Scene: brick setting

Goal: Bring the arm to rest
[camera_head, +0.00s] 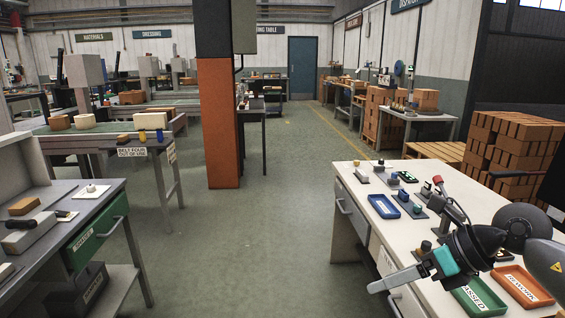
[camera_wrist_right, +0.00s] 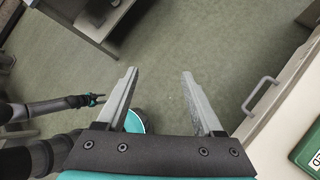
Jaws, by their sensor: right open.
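My right arm reaches in from the right of the head view, over the white bench (camera_head: 345,172). Its gripper (camera_head: 376,286) points left, past the bench's near left edge. In the right wrist view the two fingers of the right gripper (camera_wrist_right: 159,74) are wide apart with nothing between them, only floor beyond. My left arm comes in at the left of the right wrist view. The left gripper (camera_wrist_right: 97,99) is small there, and its jaws are too small to judge. It does not show in the head view.
The white bench holds a blue tray (camera_head: 383,207), a green tray (camera_head: 478,298), an orange tray (camera_head: 523,287) and several small parts. A grey bench with a green drawer (camera_head: 97,241) stands at the left. An orange and black column (camera_head: 217,130) stands mid-room. Floor between the benches is clear.

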